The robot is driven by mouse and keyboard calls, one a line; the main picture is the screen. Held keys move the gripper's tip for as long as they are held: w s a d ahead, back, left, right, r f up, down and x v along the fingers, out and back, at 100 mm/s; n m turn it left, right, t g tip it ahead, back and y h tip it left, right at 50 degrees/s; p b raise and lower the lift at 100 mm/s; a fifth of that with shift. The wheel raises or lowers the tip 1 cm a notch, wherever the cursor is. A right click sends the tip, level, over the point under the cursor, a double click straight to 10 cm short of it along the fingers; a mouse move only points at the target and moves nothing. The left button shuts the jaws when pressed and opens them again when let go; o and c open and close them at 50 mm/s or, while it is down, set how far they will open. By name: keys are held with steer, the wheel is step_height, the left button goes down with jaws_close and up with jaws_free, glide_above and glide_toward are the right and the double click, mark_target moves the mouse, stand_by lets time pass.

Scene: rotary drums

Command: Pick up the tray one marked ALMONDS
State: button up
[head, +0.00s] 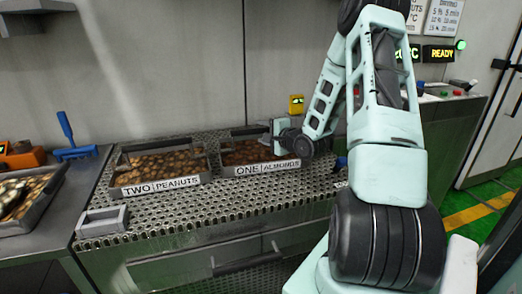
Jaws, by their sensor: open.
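The tray labelled ONE ALMONDS (268,168) stands on the perforated metal bench, filled with brown nuts. Its label is on the front wall. My gripper (279,128) is at the tray's right side, close above its back right part, and is open. The gripper and wrist hide that part of the tray. I cannot tell from this view whether the fingers touch the tray or straddle its wall.
A similar tray labelled TWO PEANUTS (160,186) stands just left on the perforated bench (240,200). A small empty metal holder (102,221) is at the bench's left front. A blue tool (70,140) and another nut tray (42,212) are farther left. A wall rises behind.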

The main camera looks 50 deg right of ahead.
steer(key=shift+x, duration=1.5)
steer(key=shift+a+f, duration=0.1)
jaws_close()
